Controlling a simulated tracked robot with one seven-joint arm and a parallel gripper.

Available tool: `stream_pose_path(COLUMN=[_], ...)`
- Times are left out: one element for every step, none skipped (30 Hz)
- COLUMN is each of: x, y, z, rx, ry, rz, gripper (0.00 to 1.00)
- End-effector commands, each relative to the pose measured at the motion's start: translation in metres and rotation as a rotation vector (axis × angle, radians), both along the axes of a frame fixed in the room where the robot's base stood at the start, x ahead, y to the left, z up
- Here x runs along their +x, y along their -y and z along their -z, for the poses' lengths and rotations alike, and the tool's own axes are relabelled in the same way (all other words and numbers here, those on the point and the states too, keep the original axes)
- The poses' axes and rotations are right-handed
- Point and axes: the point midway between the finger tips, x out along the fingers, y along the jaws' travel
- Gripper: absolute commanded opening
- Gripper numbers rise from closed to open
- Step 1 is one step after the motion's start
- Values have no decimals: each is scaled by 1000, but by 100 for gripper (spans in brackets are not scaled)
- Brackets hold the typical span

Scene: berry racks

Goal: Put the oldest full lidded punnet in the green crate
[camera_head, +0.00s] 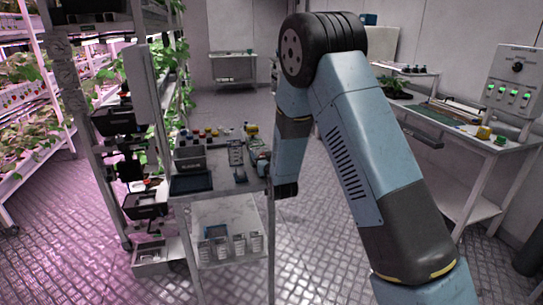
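My arm fills the middle of the head view, bending down from its black elbow towards the cart. My gripper cannot be made out. Several small pale containers (239,246), possibly punnets, stand in a row on the lower shelf of the cart (225,192). Their lids, contents and dates are too small to read. I cannot make out a green crate.
The cart top holds a grey bin (190,158), a dark tray (190,184) and small coloured items. Plant racks (30,140) stand at the left. A workbench (460,130) with a switch panel (513,82) stands at the right. Metal floor (325,220) shows between them.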

Motion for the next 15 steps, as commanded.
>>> stream_pose_path(x=[0,0,0,0,0,0,0,0,0,0,0,0,-4,-9,-16], y=[0,0,0,0,0,0,0,0,0,-1,-1,-1,0,2,4], z=[0,0,0,0,0,0,-1,-1,-3,-5,-7,-11,-11,-10,-10], rx=[0,0,0,0,0,0,0,0,0,0,0,1,0,0,-1], ry=[0,0,0,0,0,0,0,0,1,1,1,3,1,-1,-2], rz=[0,0,0,0,0,0,0,-1,-1,-1,-1,-1,-1,-1,-1], gripper=[89,89,89,89,89,89,89,89,89,89,89,89,89,89,89])
